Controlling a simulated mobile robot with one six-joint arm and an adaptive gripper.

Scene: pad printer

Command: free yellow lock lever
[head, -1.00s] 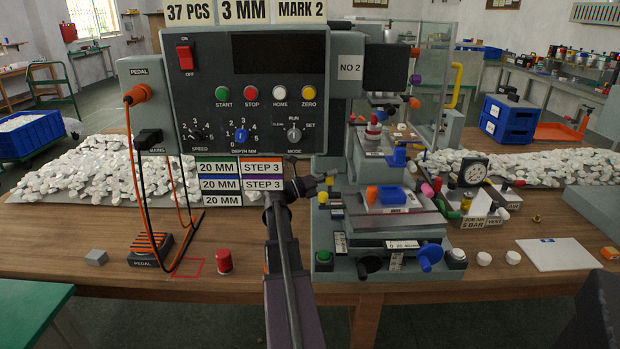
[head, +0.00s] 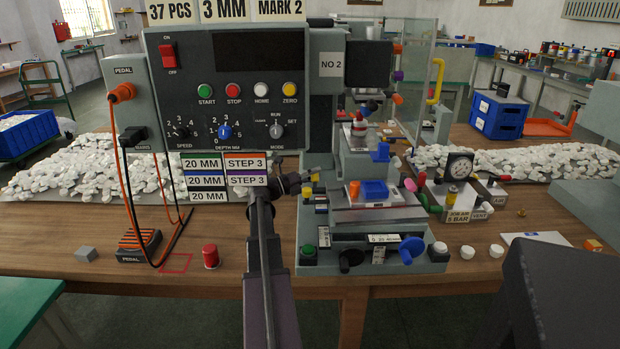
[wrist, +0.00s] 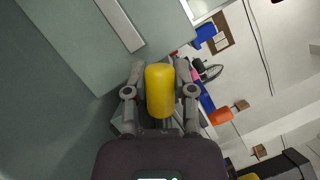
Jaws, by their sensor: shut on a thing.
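The yellow lock lever (wrist: 160,88) is a rounded yellow piece between the two fingers of my gripper (wrist: 161,92) in the wrist view. The fingers are shut on it, one at each side. In the head view, my gripper (head: 312,176) is at the left side of the pad printer (head: 375,238), just right of the label stack. The lever is too small and covered there to make out clearly. Its base and pivot are hidden by the fingers.
The control panel (head: 228,125) stands just above and left of my gripper. The slide with a blue block (head: 374,190) is to its right. A pressure gauge (head: 459,167) stands farther right. White parts (head: 95,175) lie in piles on the bench. A red button (head: 210,256) stands on the bench front.

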